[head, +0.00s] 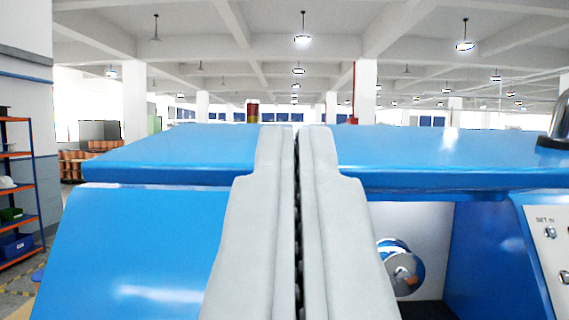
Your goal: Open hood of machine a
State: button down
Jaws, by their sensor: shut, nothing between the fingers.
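A blue machine (140,245) fills the lower part of the head view; no label shows that it is machine a. Its blue hood (430,155) lies flat across the top, with its front edge running left to right. My gripper (296,132) has two grey fingers pointing forward, side by side with a thin dark slit between them. They are shut and empty. The fingers overlap the middle of the hood in the picture and hide that part of its edge. I cannot tell whether they touch it.
Below the hood at right, an open bay holds a metal pulley (400,268). A control panel (548,240) is at the far right. A dark rounded part (556,125) stands on top at right. Shelving (15,195) stands at the left wall, with some floor before it.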

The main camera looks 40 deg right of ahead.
jog(key=shift+w+d+f, duration=0.25)
jog(key=shift+w+d, duration=0.2)
jog(key=shift+w, duration=0.2)
jog(key=shift+w+d+f, duration=0.25)
jog(key=shift+w+d, duration=0.2)
jog(key=shift+w, duration=0.15)
jog(key=shift+w+d+f, duration=0.25)
jog(key=shift+w+d, duration=0.2)
jog(key=shift+w, duration=0.2)
jog(key=shift+f, duration=0.1)
notch_tip(320, 180, down, 16)
jog(key=s+t, duration=0.1)
jog(key=shift+a+h, duration=0.35)
jog(key=shift+h, duration=0.05)
jog(key=shift+s, duration=0.1)
